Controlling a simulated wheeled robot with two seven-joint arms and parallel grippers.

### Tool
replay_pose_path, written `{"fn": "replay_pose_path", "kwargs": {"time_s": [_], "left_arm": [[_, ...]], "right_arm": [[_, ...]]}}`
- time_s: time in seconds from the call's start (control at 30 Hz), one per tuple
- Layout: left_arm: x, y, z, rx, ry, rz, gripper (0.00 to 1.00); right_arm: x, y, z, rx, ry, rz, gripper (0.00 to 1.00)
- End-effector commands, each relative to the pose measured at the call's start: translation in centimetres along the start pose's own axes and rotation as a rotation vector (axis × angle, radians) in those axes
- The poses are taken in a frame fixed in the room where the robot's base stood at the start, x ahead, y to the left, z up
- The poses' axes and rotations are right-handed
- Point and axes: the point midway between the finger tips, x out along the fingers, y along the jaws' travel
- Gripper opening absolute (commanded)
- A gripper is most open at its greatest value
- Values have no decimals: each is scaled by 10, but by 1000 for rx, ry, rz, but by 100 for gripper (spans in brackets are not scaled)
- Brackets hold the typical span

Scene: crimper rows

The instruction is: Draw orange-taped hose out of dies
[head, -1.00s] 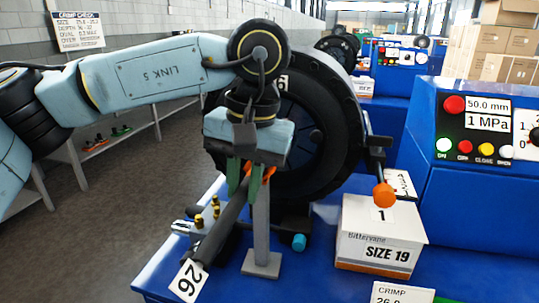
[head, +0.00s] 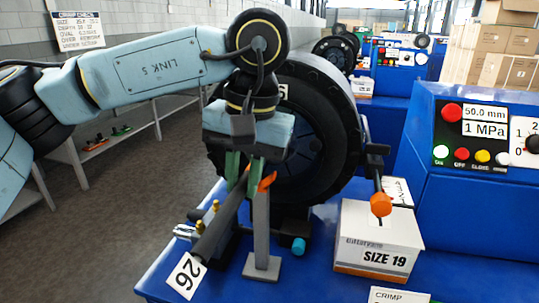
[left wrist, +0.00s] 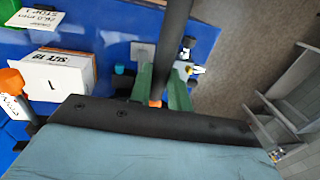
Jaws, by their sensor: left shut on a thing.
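Orange tape (head: 267,181) shows just right of the fingers. In the left wrist view the hose (left wrist: 175,40) runs up between the fingers (left wrist: 163,92), with a bit of orange between them. The crimper's big black ring head (head: 335,125) stands behind the gripper. The dies and the hose's far end are hidden, so I cannot tell whether the hose is inside them.
A grey post (head: 262,225) stands right by the hose. A "SIZE 19" box (head: 378,240) and an orange-knobbed lever (head: 381,205) are to the right, before the blue control panel (head: 475,135). Brass-tipped fittings (head: 205,215) lie near the hose. The floor at left is open.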

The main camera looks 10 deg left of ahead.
Motion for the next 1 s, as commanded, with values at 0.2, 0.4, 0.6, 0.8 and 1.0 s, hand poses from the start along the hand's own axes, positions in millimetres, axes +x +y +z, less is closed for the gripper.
{"fn": "replay_pose_path", "kwargs": {"time_s": [0.2,0.4,0.6,0.8,1.0], "left_arm": [[-16,-2,0,-1,2,0,0],[-28,-4,0,-1,2,0,0],[-38,-5,0,0,2,1,0],[-40,-6,0,-1,2,0,0],[-40,-6,0,0,2,0,0]], "right_arm": [[-13,0,-1,0,0,-1,0],[-22,0,-2,0,0,-1,0],[-31,1,-3,0,0,-1,0],[-32,1,-3,0,0,-1,0],[-32,1,-3,0,0,-1,0]]}}
